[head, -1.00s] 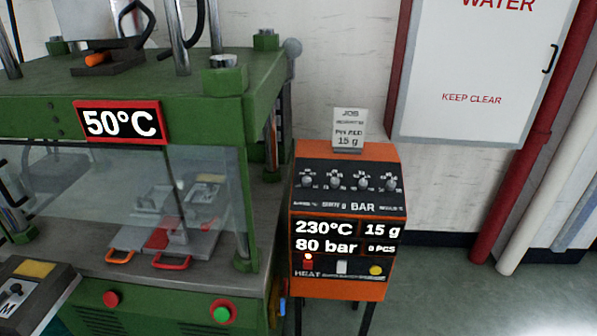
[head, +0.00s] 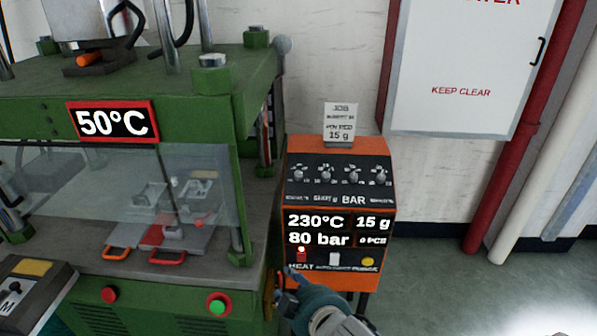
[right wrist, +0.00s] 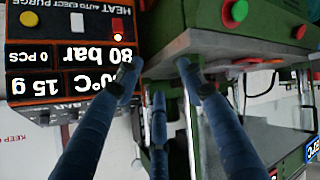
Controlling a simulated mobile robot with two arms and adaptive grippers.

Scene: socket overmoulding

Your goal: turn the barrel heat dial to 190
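The orange control box (head: 281,222) stands right of the green press. A row of several small dials (head: 326,174) crosses its sloped black top; the small labels are mostly too blurred to read, so I cannot confirm which is barrel heat. The leftmost dial (head: 297,173) sits above the 230°C readout (head: 316,222). My right gripper (head: 288,277) is in front of the box's lower left edge, below the dials and touching none. In the right wrist view its three blue fingers (right wrist: 157,80) are spread with nothing between them. My left gripper is out of view.
The green press (head: 205,120), showing 50°C, stands close to the box's left. A job card (head: 338,120) stands on the box top. A red HEAT button (head: 302,256), a white one and a yellow one sit below the readouts. Open floor lies to the right.

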